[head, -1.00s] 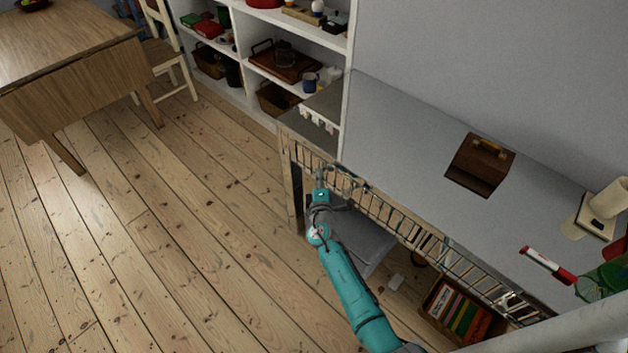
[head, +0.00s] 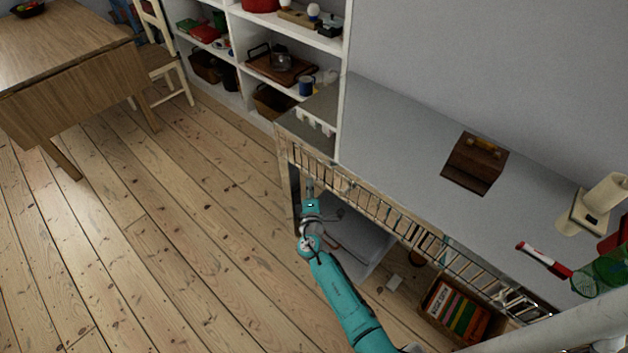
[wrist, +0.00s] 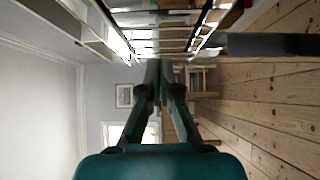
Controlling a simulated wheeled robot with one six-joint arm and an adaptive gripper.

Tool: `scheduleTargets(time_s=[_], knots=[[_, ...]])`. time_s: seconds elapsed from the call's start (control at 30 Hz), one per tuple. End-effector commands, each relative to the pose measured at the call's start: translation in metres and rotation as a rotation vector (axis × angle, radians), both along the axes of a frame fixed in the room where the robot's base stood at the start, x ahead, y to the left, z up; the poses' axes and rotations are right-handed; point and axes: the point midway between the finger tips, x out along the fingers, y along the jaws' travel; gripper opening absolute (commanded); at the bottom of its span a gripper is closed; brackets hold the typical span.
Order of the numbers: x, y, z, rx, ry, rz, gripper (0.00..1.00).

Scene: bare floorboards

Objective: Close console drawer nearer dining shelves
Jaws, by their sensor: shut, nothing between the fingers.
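The console (head: 400,140) has a grey top and a barred, shiny front. Its end nearer the shelves holds the drawer front (head: 318,166). This front looks about in line with the rest of the console front, but from above I cannot tell whether a small gap remains. My gripper (head: 309,186) is shut and empty, just in front of and below this drawer front. I cannot tell whether it touches. In the wrist view, the closed fingers (wrist: 158,78) point along the barred front (wrist: 160,35), which runs across the top of the picture.
White dining shelves (head: 344,100) with baskets and mugs stand against the console's left end. A grey object (head: 350,245) and a crate of books (head: 455,310) are under the console. A brown box (head: 474,162) sits on top. Floorboards (head: 190,250) are clear to the left.

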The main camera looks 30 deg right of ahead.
Motion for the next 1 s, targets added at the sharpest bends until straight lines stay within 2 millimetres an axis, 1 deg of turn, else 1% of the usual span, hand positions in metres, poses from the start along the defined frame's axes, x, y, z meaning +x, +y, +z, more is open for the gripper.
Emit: scheduleTargets(time_s=[0.03, 0.1, 0.3, 0.4, 0.6, 0.87, 0.93, 1.0], knots=[[-0.012, 0.005, -0.003, 0.001, 0.004, 0.002, 0.00], [-0.025, 0.012, -0.003, 0.001, 0.004, 0.002, 0.00], [-0.056, 0.029, -0.002, 0.000, 0.004, 0.004, 0.00], [-0.067, 0.035, -0.002, 0.000, 0.004, 0.004, 0.00], [-0.079, 0.041, -0.002, -0.001, 0.003, 0.003, 0.00], [-0.082, 0.041, -0.003, 0.003, 0.005, 0.003, 0.00], [-0.088, 0.041, -0.007, 0.019, 0.014, 0.007, 0.00], [-0.102, 0.042, -0.016, 0.056, 0.029, 0.015, 0.00]])
